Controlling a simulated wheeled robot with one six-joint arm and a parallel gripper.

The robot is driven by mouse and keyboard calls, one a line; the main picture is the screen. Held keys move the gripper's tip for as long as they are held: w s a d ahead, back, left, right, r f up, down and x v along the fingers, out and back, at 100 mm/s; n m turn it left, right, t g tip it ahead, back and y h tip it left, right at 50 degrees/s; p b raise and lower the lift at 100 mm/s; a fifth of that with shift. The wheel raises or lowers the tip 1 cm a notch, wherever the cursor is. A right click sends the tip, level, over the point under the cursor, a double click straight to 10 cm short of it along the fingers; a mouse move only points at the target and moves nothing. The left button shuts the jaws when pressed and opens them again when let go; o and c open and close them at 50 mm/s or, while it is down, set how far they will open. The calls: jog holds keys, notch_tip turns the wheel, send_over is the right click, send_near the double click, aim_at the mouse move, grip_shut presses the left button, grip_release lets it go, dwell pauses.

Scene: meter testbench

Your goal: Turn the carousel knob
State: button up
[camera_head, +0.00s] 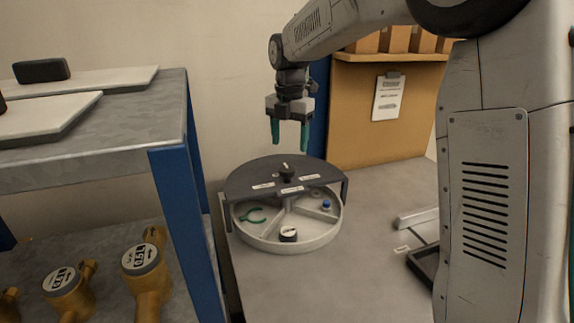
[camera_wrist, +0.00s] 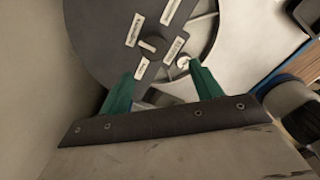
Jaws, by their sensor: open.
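The carousel is a round light-grey tray (camera_head: 300,241) with compartments, under a dark, labelled part-cover (camera_head: 245,181). The dark carousel knob (camera_head: 286,174), with a light pointer mark, stands on the cover. It also shows in the wrist view (camera_wrist: 153,46), beyond the fingertips and among the white labels. My gripper (camera_head: 290,147) has green fingers pointing down. It is open and empty, above the knob with a gap between. In the wrist view the fingers (camera_wrist: 161,72) are spread apart, and neither visibly touches the knob.
The open compartments hold green-handled pliers (camera_head: 252,216), a small round dark-sided part (camera_head: 288,235) and a blue-topped part (camera_head: 326,205). A blue-legged metal shelf (camera_head: 185,220) stands close at left, with yellow meters (camera_head: 143,262) below. A dark tray (camera_head: 424,267) lies at right. The front bench is clear.

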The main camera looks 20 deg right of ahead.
aim_at(287, 168)
jog(key=shift+w+f+n, duration=0.3)
jog(key=shift+w+n, duration=0.1)
jog(key=shift+w, duration=0.1)
jog(key=shift+w+f, duration=0.1)
jog(key=shift+f, duration=0.2)
notch_tip(287, 168, down, 7)
jog(key=shift+f, duration=0.1)
jog(key=c, duration=1)
jog(key=shift+o, duration=0.2)
